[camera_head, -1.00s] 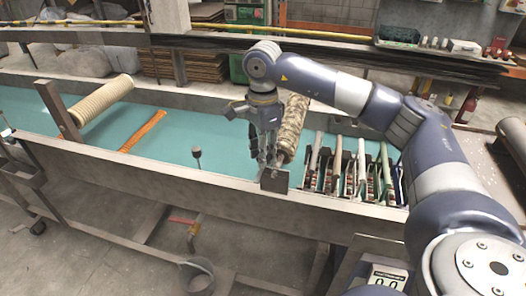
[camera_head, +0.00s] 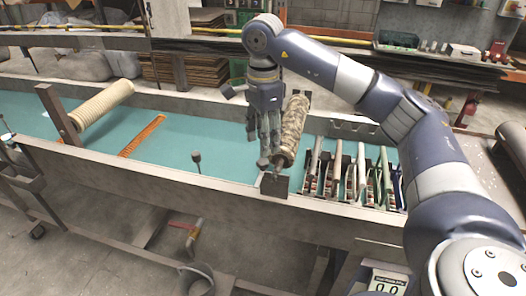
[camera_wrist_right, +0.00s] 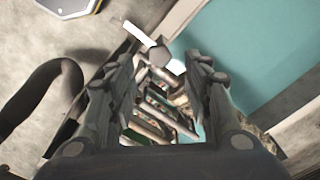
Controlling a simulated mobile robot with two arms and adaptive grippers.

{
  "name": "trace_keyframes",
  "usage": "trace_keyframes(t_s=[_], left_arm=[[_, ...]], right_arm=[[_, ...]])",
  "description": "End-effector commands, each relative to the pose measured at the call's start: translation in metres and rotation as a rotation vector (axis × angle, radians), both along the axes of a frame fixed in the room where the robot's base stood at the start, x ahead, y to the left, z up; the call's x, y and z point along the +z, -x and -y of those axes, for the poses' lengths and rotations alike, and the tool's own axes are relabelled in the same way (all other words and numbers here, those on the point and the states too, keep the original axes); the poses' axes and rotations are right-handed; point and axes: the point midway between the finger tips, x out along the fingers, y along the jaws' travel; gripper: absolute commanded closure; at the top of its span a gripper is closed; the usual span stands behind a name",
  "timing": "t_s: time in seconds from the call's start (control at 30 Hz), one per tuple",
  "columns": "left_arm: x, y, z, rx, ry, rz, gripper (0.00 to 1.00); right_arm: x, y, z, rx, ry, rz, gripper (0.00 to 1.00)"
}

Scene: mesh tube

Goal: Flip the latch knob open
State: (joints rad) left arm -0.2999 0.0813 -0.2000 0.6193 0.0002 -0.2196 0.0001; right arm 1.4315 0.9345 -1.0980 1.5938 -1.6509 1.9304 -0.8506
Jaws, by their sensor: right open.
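My right gripper (camera_head: 266,156) points down over the front rail of the long table in the head view. Its fingers are apart and empty. A dark square plate (camera_head: 275,186) sits on the rail just below the fingertips. A dark round knob (camera_head: 196,157) on a thin stem stands on the rail to the left, clear of the gripper. In the right wrist view a grey faceted knob (camera_wrist_right: 160,55) with a white bar lies ahead, between the lines of the two open fingers (camera_wrist_right: 156,70). I cannot tell whether the fingers touch it. My left gripper is not in view.
A mottled mesh tube (camera_head: 293,125) lies close behind the right gripper. A cream ribbed tube (camera_head: 103,103) and an orange strip (camera_head: 143,135) lie on the teal surface (camera_head: 190,130) to the left.

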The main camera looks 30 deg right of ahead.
Motion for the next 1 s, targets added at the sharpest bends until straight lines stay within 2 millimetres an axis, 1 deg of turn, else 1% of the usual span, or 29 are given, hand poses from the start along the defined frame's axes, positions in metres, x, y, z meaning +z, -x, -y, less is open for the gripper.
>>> trace_keyframes(t_s=[0.03,0.13,0.33,0.53,1.0], left_arm=[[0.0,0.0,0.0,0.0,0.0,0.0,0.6],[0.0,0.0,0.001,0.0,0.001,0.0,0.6],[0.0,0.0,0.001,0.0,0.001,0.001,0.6],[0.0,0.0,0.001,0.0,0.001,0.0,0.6],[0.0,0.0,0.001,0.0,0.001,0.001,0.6]], right_arm=[[0.014,-0.001,-0.001,0.001,-0.002,0.005,0.54],[0.037,-0.001,-0.001,0.0,-0.001,0.004,0.54],[0.054,0.0,0.0,0.001,0.001,0.001,0.54],[0.06,0.0,0.0,0.0,0.001,0.0,0.54],[0.06,0.0,0.0,0.0,0.001,-0.001,0.54]])
